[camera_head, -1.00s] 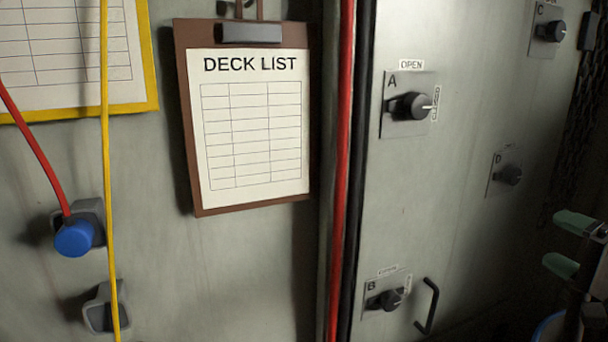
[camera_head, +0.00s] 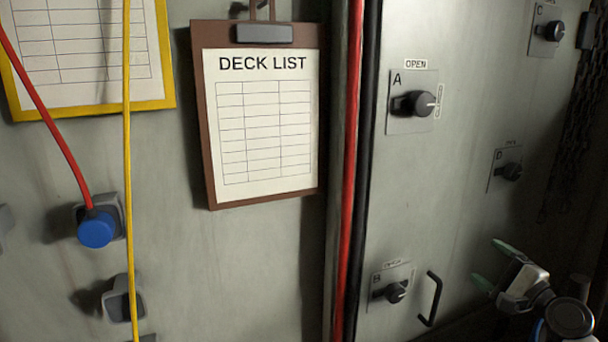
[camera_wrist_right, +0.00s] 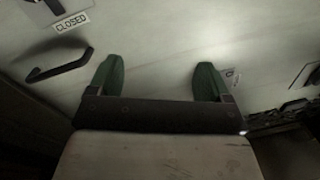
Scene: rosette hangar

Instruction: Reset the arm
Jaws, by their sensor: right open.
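My right gripper (camera_head: 494,264) is at the lower right of the head view, its green-tipped fingers apart and empty. It points toward the grey panel and stands to the right of the black handle (camera_head: 429,299), below knob D (camera_head: 512,171). In the right wrist view the two green fingers (camera_wrist_right: 160,82) are spread with nothing between them, and the black handle (camera_wrist_right: 60,65) shows to their left, below a CLOSED label (camera_wrist_right: 71,22). My left gripper is in neither view.
Knob A (camera_head: 421,103), knob B (camera_head: 396,292) and knob C (camera_head: 554,31) are on the right panel. Red and black cables (camera_head: 349,170) run down the panel seam. A DECK LIST clipboard (camera_head: 262,120), a yellow cable (camera_head: 129,200) and a blue plug (camera_head: 96,229) are to the left.

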